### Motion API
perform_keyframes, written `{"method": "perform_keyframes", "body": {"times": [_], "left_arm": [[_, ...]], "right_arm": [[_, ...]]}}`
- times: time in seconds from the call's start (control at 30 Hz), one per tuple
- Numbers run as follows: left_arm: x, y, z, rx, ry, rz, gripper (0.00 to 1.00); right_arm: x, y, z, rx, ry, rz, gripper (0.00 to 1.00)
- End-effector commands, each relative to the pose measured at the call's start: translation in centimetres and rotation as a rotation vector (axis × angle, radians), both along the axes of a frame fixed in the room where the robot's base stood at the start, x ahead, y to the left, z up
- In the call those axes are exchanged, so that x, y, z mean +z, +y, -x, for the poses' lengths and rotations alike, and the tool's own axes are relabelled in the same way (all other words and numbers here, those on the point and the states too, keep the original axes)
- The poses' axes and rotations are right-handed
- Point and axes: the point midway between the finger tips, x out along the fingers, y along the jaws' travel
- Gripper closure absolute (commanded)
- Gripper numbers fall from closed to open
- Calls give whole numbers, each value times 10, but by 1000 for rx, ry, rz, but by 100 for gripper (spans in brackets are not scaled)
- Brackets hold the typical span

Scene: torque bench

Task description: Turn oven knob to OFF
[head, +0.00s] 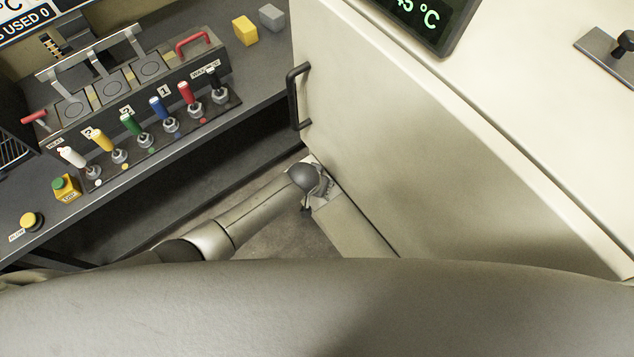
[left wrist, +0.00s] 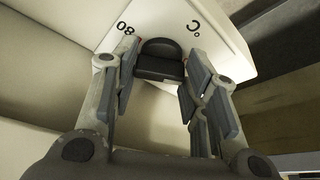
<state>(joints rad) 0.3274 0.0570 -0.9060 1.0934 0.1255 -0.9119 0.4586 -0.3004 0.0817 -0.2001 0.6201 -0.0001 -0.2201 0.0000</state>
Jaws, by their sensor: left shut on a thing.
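The oven knob (left wrist: 160,57) is black with a rounded top and shows in the left wrist view on a pale panel. "80" and "°C" are printed upside down on the panel beside it. My left gripper (left wrist: 160,66) has one finger on each side of the knob and is shut on it. No OFF mark can be read in this view. In the head view my left gripper (head: 322,187) is low against the cream oven (head: 420,150), and the knob is hidden there. My right gripper is not in view.
A black handle (head: 296,97) sticks out from the oven front above my left gripper. A green-digit display (head: 425,18) is cut off at the top. A dark bench (head: 265,95) at left carries several coloured levers (head: 128,123) and a yellow block (head: 245,31).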

Motion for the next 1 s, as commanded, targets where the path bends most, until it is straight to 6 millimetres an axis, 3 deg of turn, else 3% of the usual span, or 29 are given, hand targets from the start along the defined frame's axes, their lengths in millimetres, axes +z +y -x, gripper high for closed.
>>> {"method": "perform_keyframes", "body": {"times": [0.3,0.33,0.47,0.83,1.0], "left_arm": [[1,-1,-2,3,-3,4,83],[1,-1,-2,3,-3,4,55],[1,0,-1,2,-2,3,39],[1,0,0,1,0,2,38],[11,1,4,1,-1,3,38]], "right_arm": [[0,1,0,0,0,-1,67],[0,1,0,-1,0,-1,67],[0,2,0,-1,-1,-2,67],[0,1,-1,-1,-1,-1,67],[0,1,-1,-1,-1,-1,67]]}}
